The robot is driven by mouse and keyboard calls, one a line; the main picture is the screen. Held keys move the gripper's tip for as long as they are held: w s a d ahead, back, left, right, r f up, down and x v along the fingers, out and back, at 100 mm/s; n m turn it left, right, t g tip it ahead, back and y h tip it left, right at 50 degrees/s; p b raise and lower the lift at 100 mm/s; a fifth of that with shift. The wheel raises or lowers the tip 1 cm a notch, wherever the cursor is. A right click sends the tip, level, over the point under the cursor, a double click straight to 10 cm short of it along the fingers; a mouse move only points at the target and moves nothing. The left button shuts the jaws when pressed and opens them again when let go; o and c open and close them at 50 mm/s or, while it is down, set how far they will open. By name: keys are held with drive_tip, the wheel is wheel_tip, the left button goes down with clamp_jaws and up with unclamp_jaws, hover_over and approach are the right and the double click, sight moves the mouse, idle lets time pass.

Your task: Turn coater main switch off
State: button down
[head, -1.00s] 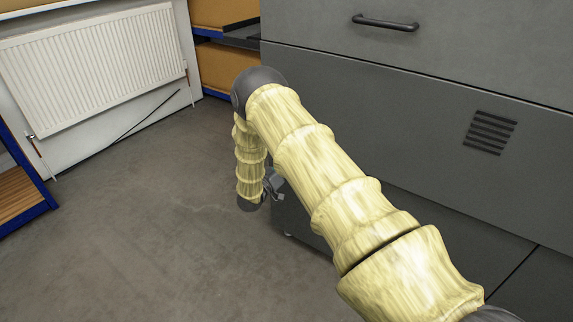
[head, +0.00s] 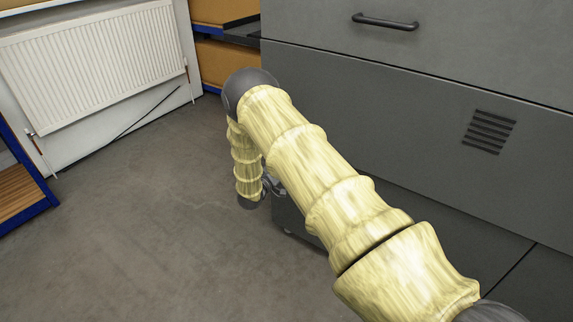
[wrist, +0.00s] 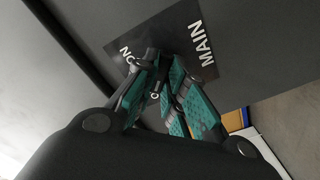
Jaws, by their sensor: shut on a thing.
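The coater's main switch (wrist: 150,54) is a small dark part on a black label plate (wrist: 180,28). The plate reads MAIN, with ON beside the switch, and appears rotated in the wrist view. My gripper (wrist: 162,66) has teal finger pads and is shut on the switch, whose shape is mostly hidden by the fingers. The switch's exact setting cannot be made out. In the head view my gripper (head: 273,186) shows small beside the grey coater cabinet (head: 400,110), partly behind my arm. The switch and its plate are hidden there.
A white radiator (head: 95,65) hangs on the wall at the left. A blue-framed shelf (head: 40,205) stands at the left edge, and boxes (head: 222,62) sit on a rack behind. The floor (head: 150,230) left of my arm is clear.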

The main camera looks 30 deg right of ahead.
drive_tip(key=shift+s+f, duration=0.15)
drive_tip(key=shift+f, duration=0.05)
drive_tip(key=c, duration=1.7)
unclamp_jaws()
drive_tip(key=shift+o, duration=1.1)
drive_tip(key=shift+r, duration=0.1)
drive_tip(key=shift+a, duration=0.1)
drive_tip(key=v, duration=1.1)
drive_tip(key=shift+a, duration=0.4)
drive_tip(key=shift+s, duration=0.1)
